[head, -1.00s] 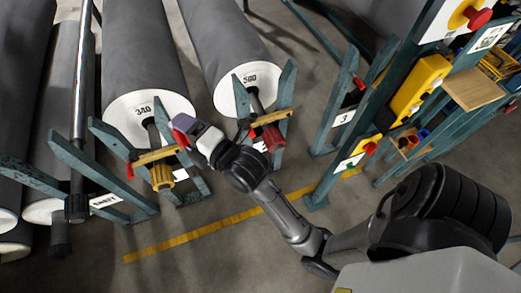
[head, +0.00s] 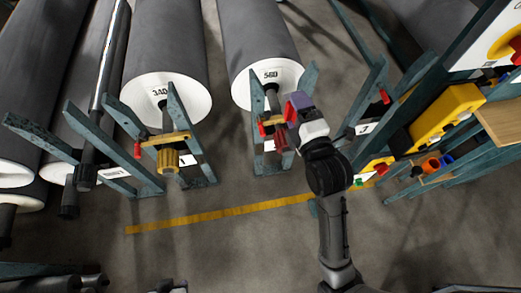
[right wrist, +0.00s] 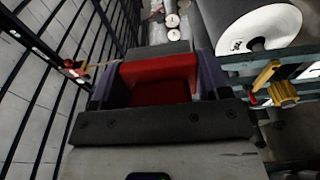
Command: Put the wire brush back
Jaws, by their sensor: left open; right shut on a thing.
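My right gripper (head: 298,108) has purple fingers and is shut on a red block-shaped thing (head: 289,113), which I take to be the wire brush. No bristles show. In the right wrist view the red piece (right wrist: 160,72) sits between the purple fingers of the right gripper (right wrist: 158,80). In the head view the gripper overlaps the right side of the stand at the roll marked 560; I cannot tell its height above it. My left gripper cannot be made out in either view.
Large grey rolls (head: 168,45) (head: 262,40) rest on teal stands (head: 185,125) with yellow and red clamps. At right are a teal rack, a yellow holder (head: 445,112) and small orange and blue cups (head: 432,164). Floor around the yellow line (head: 220,213) is clear.

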